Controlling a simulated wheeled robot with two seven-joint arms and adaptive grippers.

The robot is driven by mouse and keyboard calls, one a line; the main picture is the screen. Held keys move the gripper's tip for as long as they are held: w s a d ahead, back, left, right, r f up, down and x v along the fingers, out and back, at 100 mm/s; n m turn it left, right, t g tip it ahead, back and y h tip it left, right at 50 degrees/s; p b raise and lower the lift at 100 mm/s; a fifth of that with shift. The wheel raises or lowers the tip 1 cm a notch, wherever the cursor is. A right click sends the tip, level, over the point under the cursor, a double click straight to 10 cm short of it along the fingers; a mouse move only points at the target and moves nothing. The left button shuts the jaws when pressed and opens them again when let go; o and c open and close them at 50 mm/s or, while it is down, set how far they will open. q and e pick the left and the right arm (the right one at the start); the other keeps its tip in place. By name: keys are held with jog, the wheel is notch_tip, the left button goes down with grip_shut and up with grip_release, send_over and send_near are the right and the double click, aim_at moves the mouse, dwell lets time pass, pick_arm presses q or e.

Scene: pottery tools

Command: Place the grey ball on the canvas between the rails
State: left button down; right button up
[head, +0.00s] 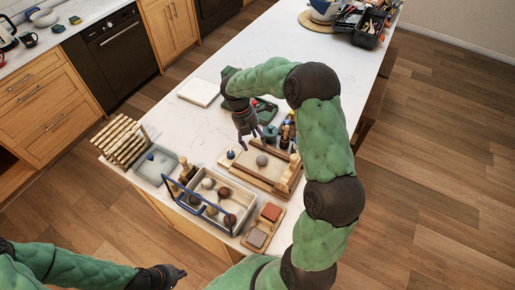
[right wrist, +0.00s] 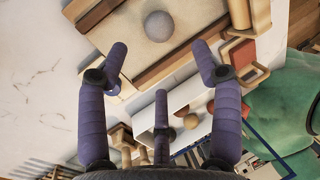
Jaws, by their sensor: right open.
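The grey ball (head: 262,160) rests on the beige canvas (head: 250,168) between the wooden rails (head: 290,172). It also shows near the top of the right wrist view (right wrist: 158,26), with canvas (right wrist: 125,42) around it. My right gripper (head: 247,140) is open and empty, above and beside the ball. In the right wrist view its fingers (right wrist: 160,62) are spread, with a gap between them and the ball. My left gripper (head: 172,275) is low in the head view, away from the counter objects, and too small to judge.
A crate with a blue handle (head: 232,232) holds several brown and grey balls. A wooden rack (head: 122,142), a grey tray (head: 155,165) and a tray with coloured blocks (head: 262,228) stand nearby. A white slab (head: 199,92) lies further back.

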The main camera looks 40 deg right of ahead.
jog(key=shift+v, duration=1.1)
dwell(0.6)
